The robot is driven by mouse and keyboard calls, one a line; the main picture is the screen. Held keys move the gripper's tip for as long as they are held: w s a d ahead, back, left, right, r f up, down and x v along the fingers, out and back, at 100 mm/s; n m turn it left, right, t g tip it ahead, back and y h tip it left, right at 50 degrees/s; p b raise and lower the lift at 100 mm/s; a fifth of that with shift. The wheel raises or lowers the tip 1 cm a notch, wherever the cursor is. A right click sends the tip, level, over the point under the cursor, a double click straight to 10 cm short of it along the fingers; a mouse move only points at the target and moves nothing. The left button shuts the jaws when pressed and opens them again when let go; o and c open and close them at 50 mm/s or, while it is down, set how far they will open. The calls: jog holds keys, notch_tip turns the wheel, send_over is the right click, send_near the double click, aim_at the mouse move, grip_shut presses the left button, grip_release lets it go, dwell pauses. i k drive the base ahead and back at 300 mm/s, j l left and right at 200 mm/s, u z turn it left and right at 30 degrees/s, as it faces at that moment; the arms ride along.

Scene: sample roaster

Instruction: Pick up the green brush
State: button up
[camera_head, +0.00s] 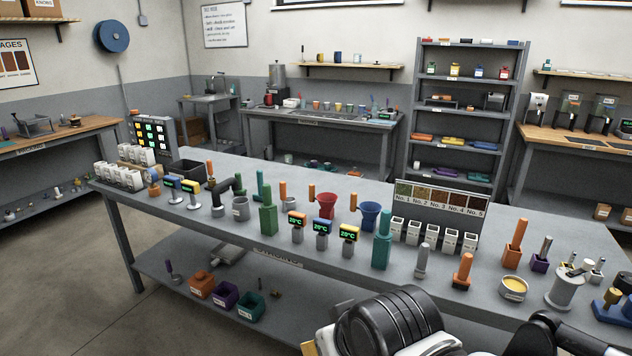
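Several green upright things stand on the long grey table (330,250). A green block-shaped piece with a narrower upper part (268,219) stands left of the middle. A taller teal piece (382,251) stands right of the middle. At this size I cannot tell for sure which of them is the green brush. My arm's black and white links cross the bottom of the view, in front of the table and apart from these pieces. My gripper's fingertips are not in view.
Temperature displays (323,227), a red funnel (326,204), a blue funnel (369,214) and white cups (434,236) stand close around the green pieces. An orange-based piece (462,272) stands near the front edge. Coloured bins (251,305) sit on the lower shelf. Open floor lies left.

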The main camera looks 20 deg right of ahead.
aim_at(242, 192)
jog(key=u, duration=2.45)
jog(key=z, duration=2.5)
jog(key=i+j+z, duration=0.15)
jog(key=i+j, duration=0.15)
jog(key=i, duration=0.2)
jog(key=i+j+z, duration=0.15)
jog(key=i+j, duration=0.15)
jog(key=i, duration=0.15)
jog(key=i+j+z, duration=0.3)
jog(key=i+j, duration=0.2)
jog(key=i, duration=0.25)
jog(key=i+j+z, duration=0.25)
jog(key=i+j, duration=0.4)
jog(key=i, duration=0.1)
